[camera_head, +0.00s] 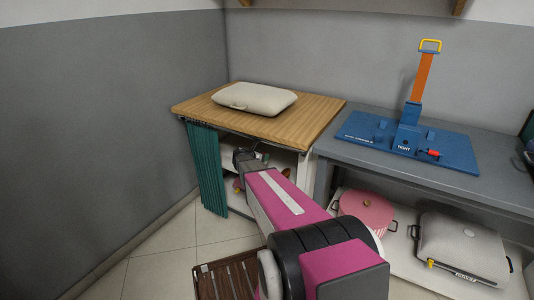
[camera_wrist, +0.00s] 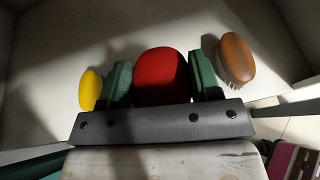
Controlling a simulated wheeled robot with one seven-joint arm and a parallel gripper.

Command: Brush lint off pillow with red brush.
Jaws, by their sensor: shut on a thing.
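My gripper (camera_wrist: 160,88) reaches into the shelf under that table. In the wrist view its two green fingers are shut on the red brush (camera_wrist: 162,72), one on each side of it. The brush's bristles are hidden, and I cannot tell whether it touches the shelf. In the head view my arm hides the red brush.
A brown brush (camera_wrist: 236,56) lies right of my fingers and a yellow item (camera_wrist: 90,88) left of them, both on the pale shelf (camera_wrist: 60,45). A green curtain (camera_head: 206,165) hangs at the table's left. A grey bench (camera_head: 460,181) with a blue press (camera_head: 415,140) stands right.

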